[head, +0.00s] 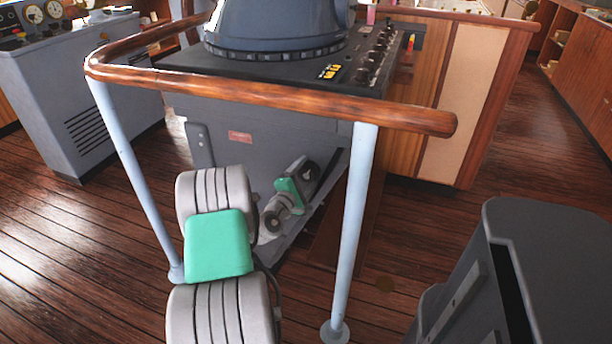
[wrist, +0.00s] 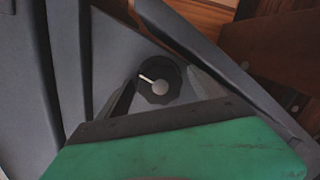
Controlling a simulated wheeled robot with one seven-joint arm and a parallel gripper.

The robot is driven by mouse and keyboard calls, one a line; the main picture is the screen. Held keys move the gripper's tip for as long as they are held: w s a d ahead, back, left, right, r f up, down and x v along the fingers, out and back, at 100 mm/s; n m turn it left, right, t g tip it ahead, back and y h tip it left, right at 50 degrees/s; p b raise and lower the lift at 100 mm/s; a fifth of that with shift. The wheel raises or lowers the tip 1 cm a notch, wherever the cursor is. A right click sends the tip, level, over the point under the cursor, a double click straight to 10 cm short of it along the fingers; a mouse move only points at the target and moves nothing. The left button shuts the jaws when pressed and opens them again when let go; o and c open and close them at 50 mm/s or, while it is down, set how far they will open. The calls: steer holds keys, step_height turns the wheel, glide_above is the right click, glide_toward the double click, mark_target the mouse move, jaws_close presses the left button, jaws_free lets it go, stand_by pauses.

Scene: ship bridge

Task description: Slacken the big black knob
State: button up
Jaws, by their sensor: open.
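The big black knob (wrist: 149,91) shows in the wrist view, on a grey panel. It is round with a scalloped edge, a light centre cap and a white pointer line towards the upper left. In the head view my arm reaches down to the grey console (head: 265,135), below the wooden rail. The knob and my fingertips cannot be made out there.
A wooden handrail (head: 270,92) on pale blue posts (head: 354,220) runs around the console front, close to my arm. A dark grey box-like unit (head: 555,260) stands at the lower right. Another grey console (head: 80,90) is at the left. Wood floor (head: 95,235) is clear at the left.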

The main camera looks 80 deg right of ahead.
steer(key=w+a, duration=0.1)
steer(key=a, duration=0.6)
steer(key=shift+w+a+r, duration=0.15)
steer(key=shift+w+a, duration=0.1)
steer(key=shift+a, duration=0.1)
